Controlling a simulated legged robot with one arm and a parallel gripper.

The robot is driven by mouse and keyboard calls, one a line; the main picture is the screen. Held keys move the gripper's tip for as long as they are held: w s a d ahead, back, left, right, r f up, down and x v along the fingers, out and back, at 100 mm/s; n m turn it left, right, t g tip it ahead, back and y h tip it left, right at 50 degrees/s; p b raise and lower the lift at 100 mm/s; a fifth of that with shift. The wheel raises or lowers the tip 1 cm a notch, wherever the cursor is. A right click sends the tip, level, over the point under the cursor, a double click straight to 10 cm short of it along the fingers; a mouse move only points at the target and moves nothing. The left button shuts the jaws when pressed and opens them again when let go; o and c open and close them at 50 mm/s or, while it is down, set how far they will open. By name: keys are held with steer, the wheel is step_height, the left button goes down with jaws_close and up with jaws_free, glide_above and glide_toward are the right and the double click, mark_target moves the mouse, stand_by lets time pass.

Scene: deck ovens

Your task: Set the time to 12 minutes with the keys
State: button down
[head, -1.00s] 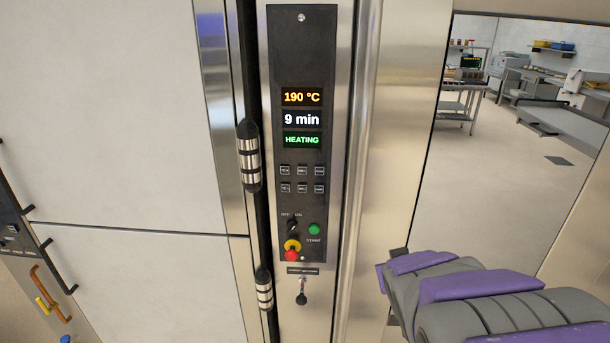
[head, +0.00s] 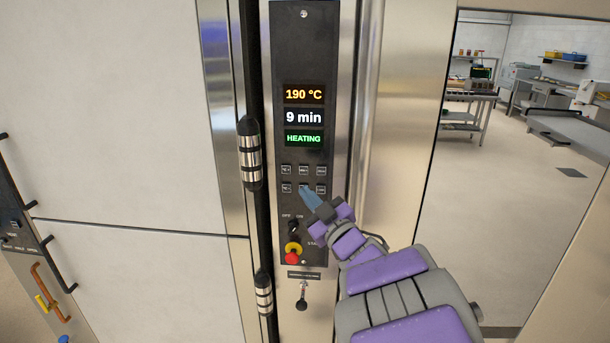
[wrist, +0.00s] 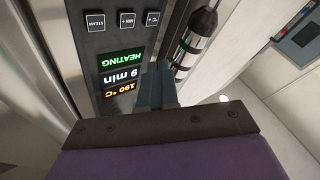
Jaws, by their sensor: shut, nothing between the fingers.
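The dark control panel (head: 289,60) stands upright on the steel oven front. Its time display (head: 304,117) reads 9 min; it shows upside down in the wrist view (wrist: 121,76). Two rows of small keys sit below the displays. The MIN + key (head: 304,170) is the middle of the upper row and also shows in the wrist view (wrist: 126,19). My gripper (head: 307,191) is shut and empty, its tips in front of the middle lower key, mostly hiding it. I cannot tell whether they touch. In the wrist view the closed fingers (wrist: 163,72) reach toward the panel.
The temperature display (head: 304,94) reads 190 °C and the status display (head: 304,139) reads HEATING. An OFF/ON switch (head: 294,227) and a red knob (head: 292,257) are below the keys. My gripper hides the green START button. A black-and-steel handle (head: 250,153) stands out left of the panel.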

mark_target(304, 170)
steer(key=shift+s+a+r+n+g+y, duration=0.15)
steer(key=shift+s+a+n+y, duration=0.15)
steer(key=shift+a+y, duration=0.15)
steer(key=shift+s+a+f+n+g+y, duration=0.15)
steer(key=shift+a+n+y, duration=0.15)
steer(key=shift+y, duration=0.15)
steer(key=shift+r, duration=0.1)
steer(key=shift+w, duration=0.1)
steer(key=shift+w+d+p, duration=0.1)
steer(key=shift+w+p, duration=0.8)
steer(key=shift+w, duration=3.4)
steer(key=shift+w+r, duration=0.1)
steer(key=shift+w, duration=0.05)
steer(key=shift+w+d+p, duration=0.1)
steer(key=shift+w+p, duration=0.05)
steer(key=shift+p, duration=0.15)
steer(key=shift+w, duration=0.1)
